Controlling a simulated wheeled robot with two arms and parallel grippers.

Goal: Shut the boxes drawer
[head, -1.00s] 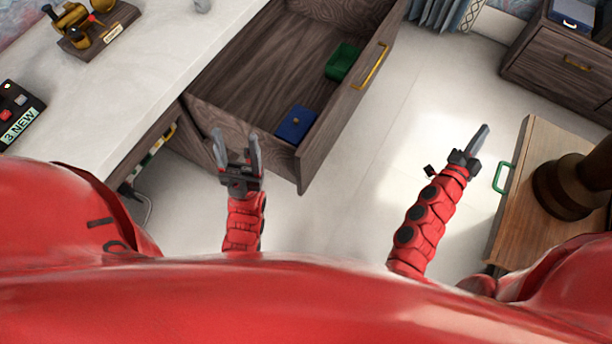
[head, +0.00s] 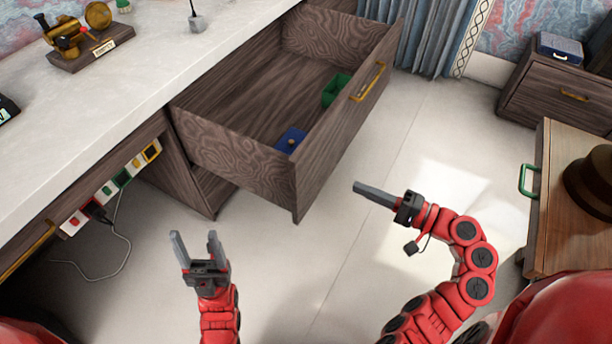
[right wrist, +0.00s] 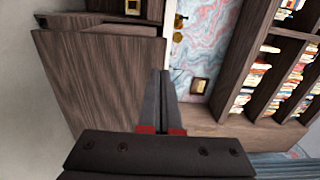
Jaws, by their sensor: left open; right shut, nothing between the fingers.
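The open drawer (head: 335,152) is dark wood with a brass handle (head: 368,82) and sticks out from under the white-topped desk. It holds a green box (head: 336,90) and a blue box (head: 290,141). My left gripper (head: 196,246) is open and empty, in front of and below the drawer's near side, apart from it. My right gripper (head: 358,188) is shut and empty, to the right of the drawer front, pointing left towards it with a gap between. In the right wrist view, the shut fingers (right wrist: 160,100) appear before a dark wooden panel (right wrist: 100,85).
The desk top (head: 140,80) bears a brass instrument (head: 75,35). A wooden cabinet with a green handle (head: 528,181) stands at the right, with a brown hat (head: 592,185) on it. A power strip (head: 110,187) and cable hang at left. The floor (head: 400,140) right of the drawer is clear.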

